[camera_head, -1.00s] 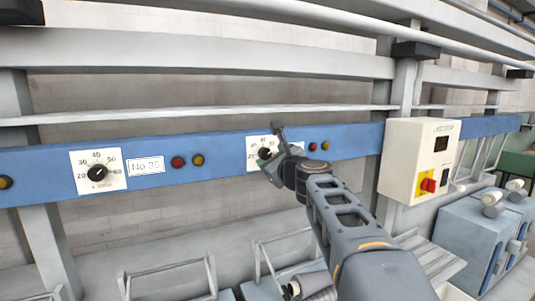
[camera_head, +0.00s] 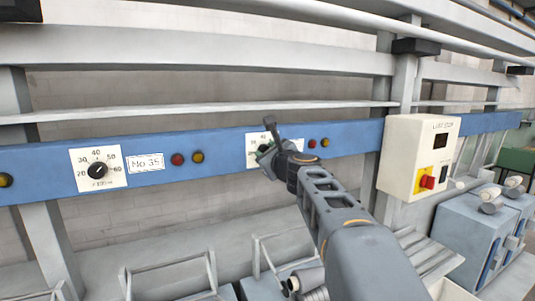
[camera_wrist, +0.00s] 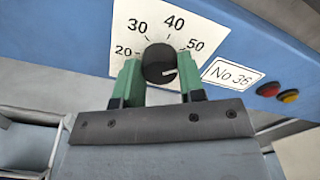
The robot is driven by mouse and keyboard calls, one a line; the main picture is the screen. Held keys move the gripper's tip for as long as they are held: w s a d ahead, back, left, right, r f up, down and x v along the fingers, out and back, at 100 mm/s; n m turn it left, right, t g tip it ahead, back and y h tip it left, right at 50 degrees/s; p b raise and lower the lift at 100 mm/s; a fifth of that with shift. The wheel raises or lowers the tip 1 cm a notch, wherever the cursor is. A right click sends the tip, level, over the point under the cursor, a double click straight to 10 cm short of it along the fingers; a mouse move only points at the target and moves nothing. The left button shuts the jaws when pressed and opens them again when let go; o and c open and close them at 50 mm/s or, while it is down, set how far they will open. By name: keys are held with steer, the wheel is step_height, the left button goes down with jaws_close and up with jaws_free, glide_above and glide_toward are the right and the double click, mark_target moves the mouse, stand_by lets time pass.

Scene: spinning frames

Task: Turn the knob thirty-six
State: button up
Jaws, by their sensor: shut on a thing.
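Knob thirty-six (camera_wrist: 159,63) is a round black knob on a white dial plate (camera_wrist: 150,22), with a "No 36" label (camera_wrist: 232,74) to its right. Its white mark points right and slightly down in the wrist view. The numbers 20, 30, 40 and 50 are readable; the lower part of the dial is hidden behind my gripper. My gripper (camera_wrist: 160,76) has its green fingers on either side of the knob, shut on it. In the head view my gripper (camera_head: 268,150) covers much of this dial plate (camera_head: 254,140).
Another dial knob (camera_head: 97,170), labelled "No 35" (camera_head: 146,163), sits to the left on the same blue rail (camera_head: 215,157). Red and amber lamps (camera_head: 318,143) are right of my gripper. A cream switch box (camera_head: 405,150) juts out further right. Metal frames stand below.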

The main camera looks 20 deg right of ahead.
steer(key=c, duration=0.3)
steer(key=shift+n+b, duration=3.5)
steer(key=shift+n, duration=1.3)
steer(key=o, duration=0.9)
